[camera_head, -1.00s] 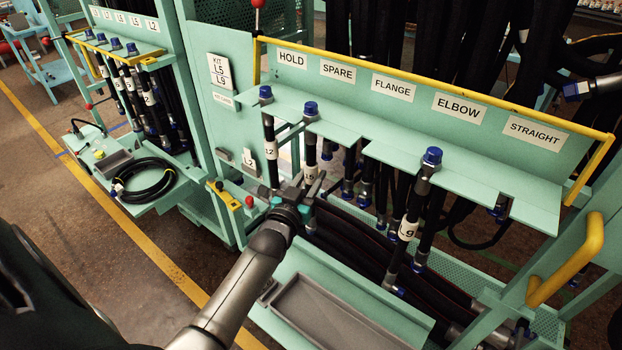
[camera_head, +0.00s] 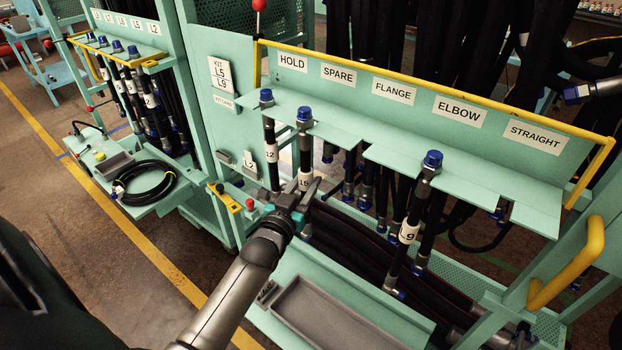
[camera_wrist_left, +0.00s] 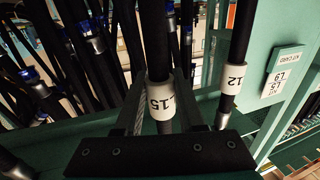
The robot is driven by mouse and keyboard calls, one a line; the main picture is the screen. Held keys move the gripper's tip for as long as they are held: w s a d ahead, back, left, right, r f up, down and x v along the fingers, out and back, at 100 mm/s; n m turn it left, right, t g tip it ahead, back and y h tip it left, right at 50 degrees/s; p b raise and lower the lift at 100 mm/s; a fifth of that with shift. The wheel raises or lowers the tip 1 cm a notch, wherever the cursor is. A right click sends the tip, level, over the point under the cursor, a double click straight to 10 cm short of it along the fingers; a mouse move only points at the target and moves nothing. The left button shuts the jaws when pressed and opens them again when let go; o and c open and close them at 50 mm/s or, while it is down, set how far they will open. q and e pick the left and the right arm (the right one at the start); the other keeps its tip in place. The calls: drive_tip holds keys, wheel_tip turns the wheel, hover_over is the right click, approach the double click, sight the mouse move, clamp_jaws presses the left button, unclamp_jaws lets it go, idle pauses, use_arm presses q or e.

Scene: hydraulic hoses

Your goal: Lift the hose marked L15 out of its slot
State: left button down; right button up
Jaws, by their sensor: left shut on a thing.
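The hose marked L15 (camera_head: 304,153) hangs upright, with a blue cap on its top fitting, at the front edge of the green slotted shelf (camera_head: 335,130). Its white label shows in the wrist view (camera_wrist_left: 160,100), between my gripper fingers. My left gripper (camera_head: 303,193) is shut on this hose at about label height. In the head view the fingers partly cover the label. Whether the fitting still touches the shelf is hard to tell. My right gripper is not in view.
A neighbouring hose (camera_head: 271,160), whose label looks like L2 or L12, hangs close on the left. The L9 hose (camera_head: 407,232) hangs farther right. A yellow rail (camera_head: 430,88) tops the sign panel. A grey tray (camera_head: 330,312) lies below.

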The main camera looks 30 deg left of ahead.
use_arm(q)
drive_tip(key=s+a, duration=0.1)
drive_tip(key=s, duration=1.4)
drive_tip(key=shift+s+a+r, duration=0.15)
drive_tip(key=shift+s, duration=0.25)
